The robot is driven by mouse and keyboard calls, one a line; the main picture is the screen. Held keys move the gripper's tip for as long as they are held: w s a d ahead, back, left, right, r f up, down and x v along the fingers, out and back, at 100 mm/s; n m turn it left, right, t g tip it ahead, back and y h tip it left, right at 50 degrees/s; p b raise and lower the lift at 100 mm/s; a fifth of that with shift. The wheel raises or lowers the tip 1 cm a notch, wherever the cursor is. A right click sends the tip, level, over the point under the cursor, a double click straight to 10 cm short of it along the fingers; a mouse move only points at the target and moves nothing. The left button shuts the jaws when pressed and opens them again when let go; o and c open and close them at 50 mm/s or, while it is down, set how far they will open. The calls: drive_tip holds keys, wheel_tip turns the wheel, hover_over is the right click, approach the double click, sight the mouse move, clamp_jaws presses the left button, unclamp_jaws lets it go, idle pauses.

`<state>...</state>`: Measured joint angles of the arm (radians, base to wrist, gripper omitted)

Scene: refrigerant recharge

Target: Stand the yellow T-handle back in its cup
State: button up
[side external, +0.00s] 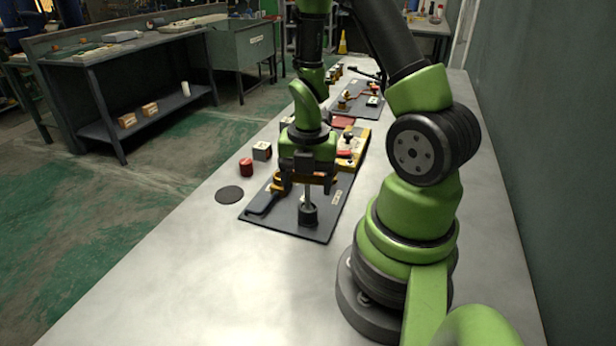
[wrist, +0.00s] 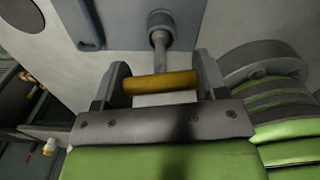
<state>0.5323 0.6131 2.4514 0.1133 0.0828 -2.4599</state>
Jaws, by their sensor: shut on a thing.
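The yellow T-handle (wrist: 160,82) is clamped crosswise between the two fingers of my gripper (wrist: 162,76). Its grey shaft (side external: 308,196) points down, close to upright, in the side view. The lower end of the shaft meets the dark cup (side external: 308,214), which stands near the front of the grey mat (side external: 282,226). In the wrist view the shaft also runs to the cup (wrist: 160,18). How deep the tip sits in the cup is hidden. My gripper also shows low over the mat in the side view (side external: 308,185).
A dark hooked tool (side external: 264,205) lies on the mat's left part. A red can (side external: 246,167), a small box (side external: 262,151) and a black disc (side external: 229,195) sit left of the mat. A yellow unit (side external: 353,147) is behind my gripper. The table's front is clear.

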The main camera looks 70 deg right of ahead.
drive_tip(key=shift+f, duration=0.3)
drive_tip(key=o, duration=1)
drive_tip(key=shift+o, duration=0.4)
drive_tip(key=shift+r, duration=3.5)
